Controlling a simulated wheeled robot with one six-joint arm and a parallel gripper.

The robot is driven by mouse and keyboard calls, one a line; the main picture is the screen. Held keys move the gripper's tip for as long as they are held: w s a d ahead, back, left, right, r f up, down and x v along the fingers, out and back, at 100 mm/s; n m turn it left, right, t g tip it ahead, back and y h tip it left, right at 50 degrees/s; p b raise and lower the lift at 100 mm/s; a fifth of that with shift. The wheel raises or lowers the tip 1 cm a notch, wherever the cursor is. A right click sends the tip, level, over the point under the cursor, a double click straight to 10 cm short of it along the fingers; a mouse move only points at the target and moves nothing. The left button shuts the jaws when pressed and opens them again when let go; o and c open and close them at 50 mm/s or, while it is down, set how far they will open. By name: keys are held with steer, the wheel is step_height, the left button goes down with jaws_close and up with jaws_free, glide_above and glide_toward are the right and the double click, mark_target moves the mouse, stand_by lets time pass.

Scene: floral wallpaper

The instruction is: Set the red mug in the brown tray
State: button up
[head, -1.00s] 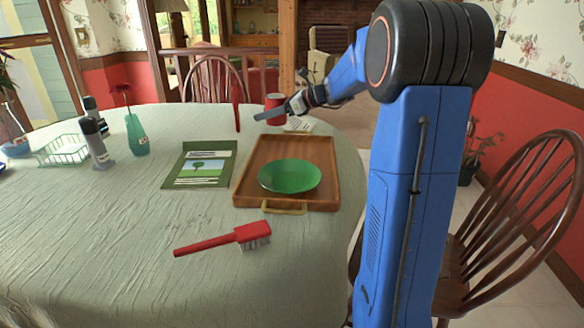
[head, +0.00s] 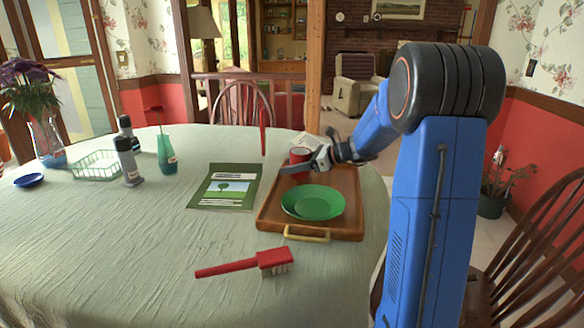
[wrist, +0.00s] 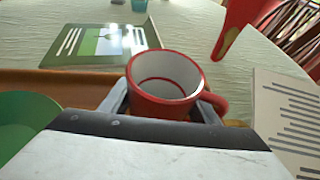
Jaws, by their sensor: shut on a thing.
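The red mug (head: 299,155) is upright at the far end of the brown tray (head: 349,232). My gripper (head: 298,169) is shut on it. In the wrist view the mug (wrist: 166,82) stands between my two fingers, open top showing and handle to the right. The tray's far rim (wrist: 60,88) runs behind and beside it there. I cannot tell whether the mug touches the tray or hangs just above it. My gripper hides part of the mug and of the tray's far end.
A green dish (head: 312,203) fills much of the tray's near part. A green booklet (head: 224,187) lies left of it, a red brush (head: 245,263) in front. A tall red item (head: 263,137) and a printed sheet (wrist: 285,120) are near the mug.

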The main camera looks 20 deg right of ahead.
steer(key=shift+s+f, duration=0.1)
steer(key=shift+f, duration=0.3)
steer(key=shift+f, duration=0.25)
steer(key=o, duration=0.9)
steer(key=shift+f, duration=0.1)
steer(key=o, duration=0.4)
steer(key=shift+f, duration=0.1)
steer(key=shift+c, duration=0.2)
steer(key=shift+a+f, duration=0.1)
steer(key=shift+r, duration=0.8)
steer(key=v, duration=1.2)
